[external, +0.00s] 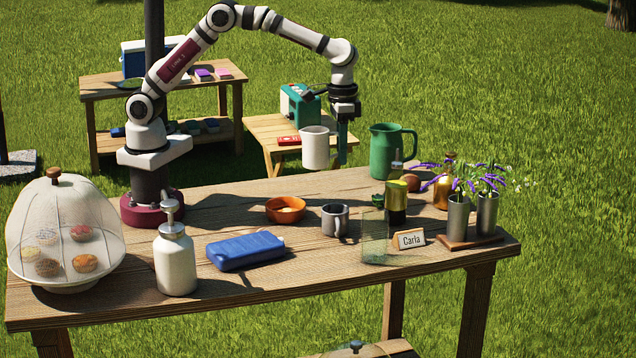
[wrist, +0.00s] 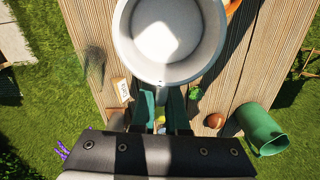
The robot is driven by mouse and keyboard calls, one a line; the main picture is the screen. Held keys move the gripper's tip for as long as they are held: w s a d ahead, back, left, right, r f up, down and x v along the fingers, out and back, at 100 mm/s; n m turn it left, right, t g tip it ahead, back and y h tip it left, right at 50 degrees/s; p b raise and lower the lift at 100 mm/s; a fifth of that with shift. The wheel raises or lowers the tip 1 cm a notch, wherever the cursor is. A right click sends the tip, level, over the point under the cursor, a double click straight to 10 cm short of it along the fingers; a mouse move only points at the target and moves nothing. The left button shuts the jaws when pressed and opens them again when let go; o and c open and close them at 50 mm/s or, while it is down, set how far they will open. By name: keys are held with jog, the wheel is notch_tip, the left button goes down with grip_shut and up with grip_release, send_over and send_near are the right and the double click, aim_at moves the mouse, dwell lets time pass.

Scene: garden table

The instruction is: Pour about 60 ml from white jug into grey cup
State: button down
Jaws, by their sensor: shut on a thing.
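The white jug (external: 314,148) is held upright in the air above the far side of the table (external: 225,285). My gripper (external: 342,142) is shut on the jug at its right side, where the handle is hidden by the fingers. In the wrist view the jug (wrist: 135,50) is seen from above with its round mouth open; sunlight and shadow fall inside, and I cannot tell the liquid level. In the wrist view my gripper (wrist: 161,108) shows its green fingers at the jug's near side. The grey cup (external: 331,221) stands upright on the table, lower than the jug and apart from it. The jug hides the cup in the wrist view.
An orange bowl (external: 275,213) stands left of the cup. A blue case (external: 245,250) lies front left.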

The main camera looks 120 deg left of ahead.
jog(key=w+d+m, duration=0.4)
jog(key=d+m, duration=0.5)
jog(key=m, duration=0.1)
jog(key=w+d+m, duration=0.5)
jog(key=d+m, duration=0.5)
jog(key=f, duration=1.5)
jog(key=shift+s+a, duration=0.2)
jog(key=shift+a, duration=0.1)
jog(key=shift+a+r, duration=0.1)
jog(key=shift+r, duration=0.05)
jog(key=shift+s+a+r+t+h, duration=0.3)
jog(key=shift+a+r+t+h, duration=0.2)
jog(key=shift+r+h, duration=0.3)
jog(key=shift+s+a+r+t+h, duration=0.35)
jog(key=shift+a+r+h, duration=0.2)
jog(key=shift+h, duration=0.35)
notch_tip(320, 180, up, 6)
jog(key=s+a+t+h, duration=0.1)
jog(key=a+t+h, duration=0.1)
jog(key=a+h, duration=0.1)
jog(key=shift+s+f+h, duration=0.15)
jog(key=shift+s+h, duration=0.2)
jog(key=shift+h, duration=0.15)
jog(key=shift+r+t, duration=0.25)
jog(key=shift+s+a+t+h+p, duration=0.25)
jog(key=shift+a+t+h, duration=0.15)
jog(key=shift+h, duration=0.4)
jog(key=shift+s+a+t+h+p, duration=0.2)
jog(key=shift+a+t+h, duration=0.2)
jog(key=shift+h, duration=0.4)
